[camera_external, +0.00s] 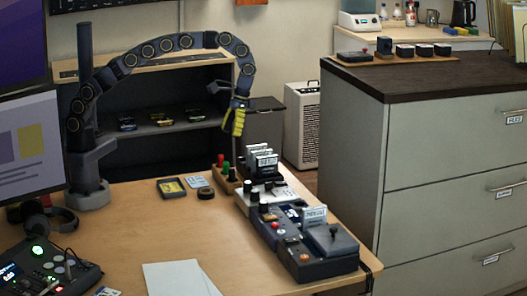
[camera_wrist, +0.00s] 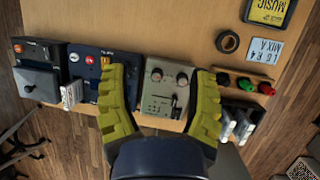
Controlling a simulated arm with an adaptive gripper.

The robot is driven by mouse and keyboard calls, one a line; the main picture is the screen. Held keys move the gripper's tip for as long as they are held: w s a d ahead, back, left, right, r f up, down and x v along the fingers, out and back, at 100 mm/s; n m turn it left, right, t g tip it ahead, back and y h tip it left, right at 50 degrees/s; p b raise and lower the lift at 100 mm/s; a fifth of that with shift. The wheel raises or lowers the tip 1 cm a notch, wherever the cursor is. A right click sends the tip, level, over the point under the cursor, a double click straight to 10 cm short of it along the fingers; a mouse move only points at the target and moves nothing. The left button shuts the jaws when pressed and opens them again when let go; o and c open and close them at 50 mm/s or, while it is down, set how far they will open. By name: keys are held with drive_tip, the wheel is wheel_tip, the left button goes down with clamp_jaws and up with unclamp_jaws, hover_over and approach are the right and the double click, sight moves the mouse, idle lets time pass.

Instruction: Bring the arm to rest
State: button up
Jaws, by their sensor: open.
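My gripper (camera_external: 238,122) hangs from my arched arm over the right part of the wooden desk (camera_external: 130,215), fingers pointing down. In the wrist view its two yellow fingers (camera_wrist: 162,72) are spread apart with nothing held between them. A beige device with two dark knobs (camera_wrist: 168,90) shows below, in the gap between the fingers. In the external view the gripper is above the row of devices, apart from them. My arm is raised in a high curve from its base at the left.
Dark blue devices (camera_external: 305,250) line the desk's right edge. Small cards stand upright in holders (camera_external: 262,160). A black tape roll (camera_external: 206,193) and a framed yellow card (camera_external: 171,188) lie nearby. Monitors (camera_external: 28,140) and headphones (camera_external: 45,220) are left. The desk's middle is mostly clear.

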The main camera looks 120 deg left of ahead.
drive_tip(key=s+d+r+m+y, duration=0.1)
drive_tip(key=s+d+r+m, duration=0.3)
drive_tip(key=s, duration=0.3)
drive_tip(key=s+d+r+m+y, duration=0.1)
drive_tip(key=s+d+r, duration=0.4)
drive_tip(key=s+d, duration=0.2)
drive_tip(key=s+d+f+m+y, duration=0.1)
drive_tip(key=s+m, duration=0.1)
drive_tip(key=s, duration=0.8)
drive_tip(key=s+d+f+m+y, duration=0.1)
drive_tip(key=s+f+m, duration=0.1)
drive_tip(key=s, duration=0.9)
drive_tip(key=shift+f+m, duration=0.15)
drive_tip(key=shift+m, duration=0.15)
